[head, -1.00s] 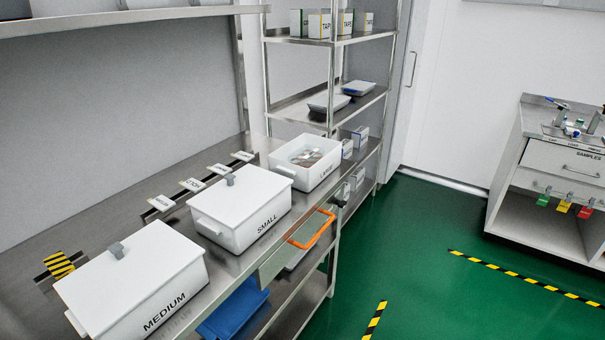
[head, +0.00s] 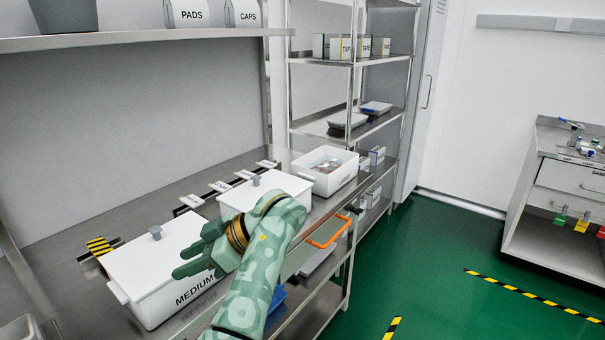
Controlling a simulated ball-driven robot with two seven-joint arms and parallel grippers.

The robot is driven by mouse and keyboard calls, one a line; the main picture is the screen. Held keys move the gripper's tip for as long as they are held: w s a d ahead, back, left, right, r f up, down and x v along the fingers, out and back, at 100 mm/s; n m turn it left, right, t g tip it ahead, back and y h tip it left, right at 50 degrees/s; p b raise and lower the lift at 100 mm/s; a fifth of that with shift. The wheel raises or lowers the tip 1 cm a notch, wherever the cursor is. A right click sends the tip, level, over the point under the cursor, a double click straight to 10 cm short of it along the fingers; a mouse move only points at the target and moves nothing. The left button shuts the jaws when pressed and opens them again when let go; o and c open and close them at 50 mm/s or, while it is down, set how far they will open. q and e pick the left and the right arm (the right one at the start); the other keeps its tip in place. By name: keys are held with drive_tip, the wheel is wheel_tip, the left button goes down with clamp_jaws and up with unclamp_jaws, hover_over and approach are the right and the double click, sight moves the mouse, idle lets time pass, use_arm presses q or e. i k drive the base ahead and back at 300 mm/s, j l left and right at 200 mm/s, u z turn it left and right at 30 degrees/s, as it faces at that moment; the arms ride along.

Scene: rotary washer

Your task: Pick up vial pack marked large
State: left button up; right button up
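The white container marked LARGE (head: 348,182) stands without a lid at the far end of the bench. Several small items (head: 328,165) lie inside it; I cannot make out which is a vial pack.
The lidded MEDIUM container (head: 150,270) and another lidded white container (head: 265,185) stand on the bench, the latter partly hidden by my arm. An orange handle (head: 328,232) sticks out below the bench edge. Shelves (head: 350,125) rise behind. Green floor lies right.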

sight(326, 164)
drive_tip(key=i+l+u, duration=0.25)
drive_tip(key=u, duration=0.15)
drive_tip(key=i+l+u, duration=0.2)
drive_tip(key=l+u, duration=0.2)
drive_tip(key=l, duration=0.15)
drive_tip(key=i+l+u, duration=0.1)
drive_tip(key=l, duration=0.4)
drive_tip(key=i+l+u, duration=0.1)
drive_tip(key=l, duration=0.45)
drive_tip(key=i+l, duration=0.25)
drive_tip(key=l, duration=0.25)
drive_tip(key=i+l+u, duration=0.15)
drive_tip(key=l, duration=0.4)
drive_tip(key=l+u, duration=0.1)
drive_tip(key=l, duration=0.45)
drive_tip(key=i+l, duration=0.1)
drive_tip(key=l, duration=0.4)
drive_tip(key=i+l, duration=0.1)
drive_tip(key=l, duration=0.4)
drive_tip(key=i+l, duration=0.1)
drive_tip(key=l, duration=0.4)
drive_tip(key=i+l, duration=0.1)
drive_tip(key=l, duration=0.4)
